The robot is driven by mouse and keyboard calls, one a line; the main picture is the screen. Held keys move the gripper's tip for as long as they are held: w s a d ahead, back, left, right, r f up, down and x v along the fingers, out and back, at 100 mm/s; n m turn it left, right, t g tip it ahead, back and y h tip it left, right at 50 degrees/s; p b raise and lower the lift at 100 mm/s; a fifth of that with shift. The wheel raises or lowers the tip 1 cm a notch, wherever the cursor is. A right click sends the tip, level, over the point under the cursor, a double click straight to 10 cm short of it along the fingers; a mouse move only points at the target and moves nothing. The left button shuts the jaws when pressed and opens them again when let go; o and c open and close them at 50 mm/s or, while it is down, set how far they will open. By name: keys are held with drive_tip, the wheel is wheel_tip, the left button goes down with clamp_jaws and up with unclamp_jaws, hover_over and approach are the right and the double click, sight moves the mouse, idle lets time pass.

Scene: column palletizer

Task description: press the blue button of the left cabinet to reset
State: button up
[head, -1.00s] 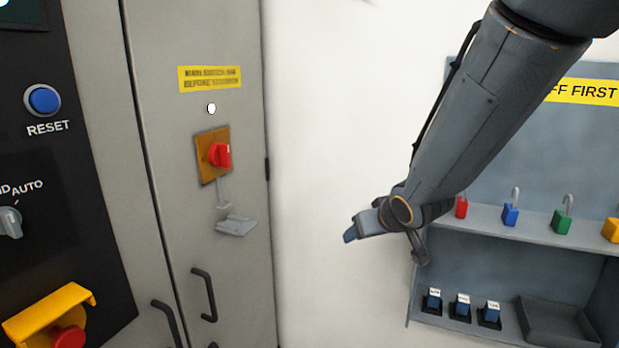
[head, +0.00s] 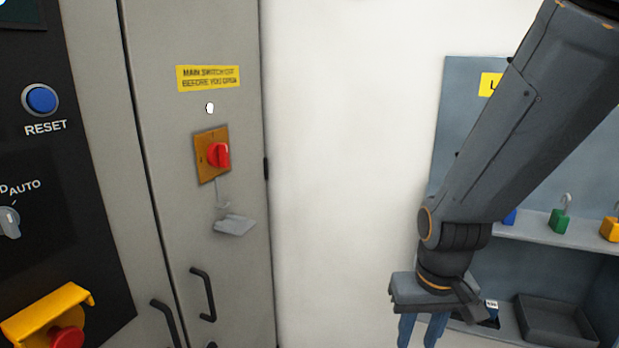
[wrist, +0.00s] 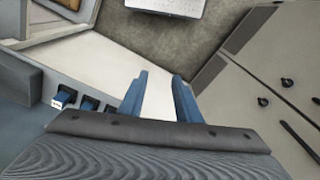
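The blue RESET button (head: 41,100) is round with a pale ring, on the black panel (head: 60,180) of the left cabinet, at the left edge of the head view. My gripper (head: 420,335) hangs low at the right of the head view, in front of the shelf unit and far from the button. In the wrist view, my gripper (wrist: 158,95) shows two blue fingers spread apart with nothing between them. The button does not show in the wrist view.
A red rotary switch (head: 219,155) sits on the grey cabinet door. A yellow-guarded red button (head: 66,338) is below RESET. The shelf unit (head: 545,235) holding colored padlocks stands close behind my arm. White wall separates cabinet and shelf.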

clamp_jaws()
idle(1.4)
